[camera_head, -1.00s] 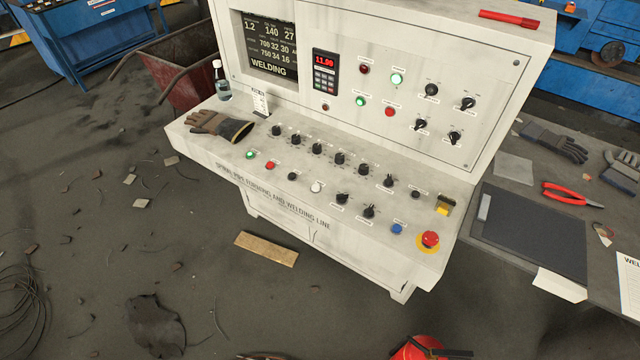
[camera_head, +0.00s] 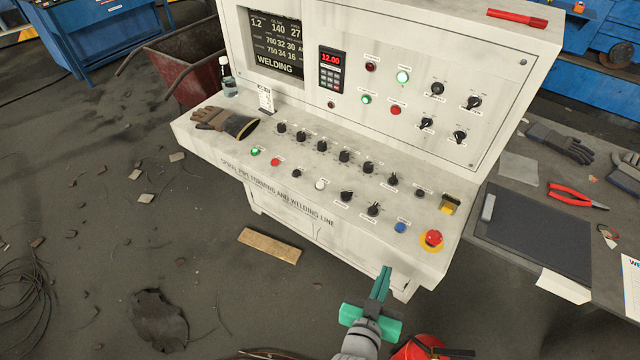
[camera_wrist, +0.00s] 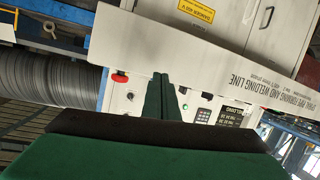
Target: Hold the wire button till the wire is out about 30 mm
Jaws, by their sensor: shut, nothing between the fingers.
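The grey control console (camera_head: 330,245) carries the buttons on its sloping desk. The front row holds a green button (camera_head: 255,151), a red button (camera_head: 275,161), a black button (camera_head: 297,173), a white button (camera_head: 320,184) and a blue button (camera_head: 400,227). Their labels are too small to read, so I cannot tell which is the wire button. No wire is clearly visible. My green gripper (camera_head: 384,270) is shut and empty, in front of the desk's front edge and below the blue button, apart from every button. Its shut fingers also show in the wrist view (camera_wrist: 159,82).
A red emergency stop (camera_head: 433,238) sits right of the blue button. Black knobs (camera_head: 346,196) stand close by. A red display (camera_head: 331,58) reads 12.00. A side table (camera_head: 510,185) stands right.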

